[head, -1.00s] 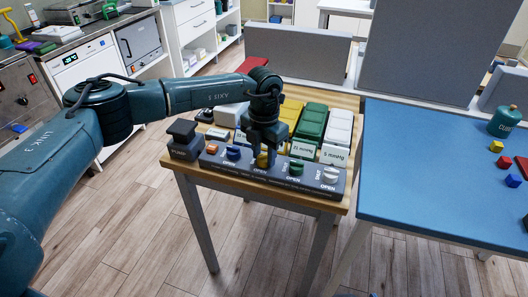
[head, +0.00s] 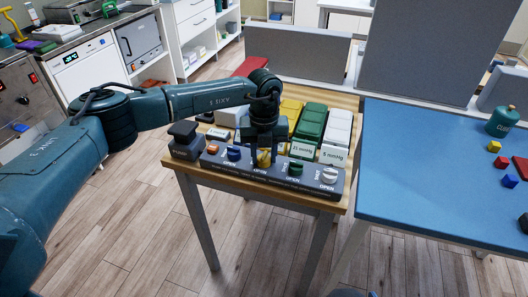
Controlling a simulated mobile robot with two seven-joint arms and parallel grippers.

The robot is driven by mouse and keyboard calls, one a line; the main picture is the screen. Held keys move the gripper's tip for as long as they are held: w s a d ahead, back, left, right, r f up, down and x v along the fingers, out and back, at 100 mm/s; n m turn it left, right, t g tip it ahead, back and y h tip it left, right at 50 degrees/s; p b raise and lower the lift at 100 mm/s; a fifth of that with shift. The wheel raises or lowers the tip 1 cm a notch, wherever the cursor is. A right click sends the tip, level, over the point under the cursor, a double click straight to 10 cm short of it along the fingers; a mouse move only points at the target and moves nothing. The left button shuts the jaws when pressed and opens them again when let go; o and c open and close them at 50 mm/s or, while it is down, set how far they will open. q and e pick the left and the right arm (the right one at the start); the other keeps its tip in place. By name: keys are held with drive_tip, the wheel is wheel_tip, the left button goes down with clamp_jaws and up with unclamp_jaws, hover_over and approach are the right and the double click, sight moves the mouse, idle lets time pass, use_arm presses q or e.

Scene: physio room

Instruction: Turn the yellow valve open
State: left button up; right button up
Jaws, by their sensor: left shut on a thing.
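The yellow valve (head: 264,158) is on a dark panel (head: 310,184) along the front edge of a small wooden table. It sits between a blue valve (head: 233,153) on its left and a green valve (head: 296,167) on its right, with a white valve (head: 329,174) at the far right. My left gripper (head: 263,152) points down from above and is shut on the yellow valve, hiding much of it. The lettering beside the yellow valve is partly covered, so its setting is hard to read. My right gripper is not in view.
Behind the panel stand yellow, green (head: 309,123) and white (head: 336,130) boxes with pressure labels. A dark pump block (head: 185,142) is at the panel's left end. A blue-topped table (head: 420,180) with small coloured blocks is to the right.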

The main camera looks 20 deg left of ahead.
sight(264, 155)
use_arm(q)
drive_tip(key=shift+n, duration=0.3)
drive_tip(key=o, duration=1)
drive_tip(key=shift+c, duration=0.2)
drive_tip(key=shift+r, duration=0.1)
wheel_tip(264, 155, up, 13)
drive_tip(key=shift+b, duration=0.4)
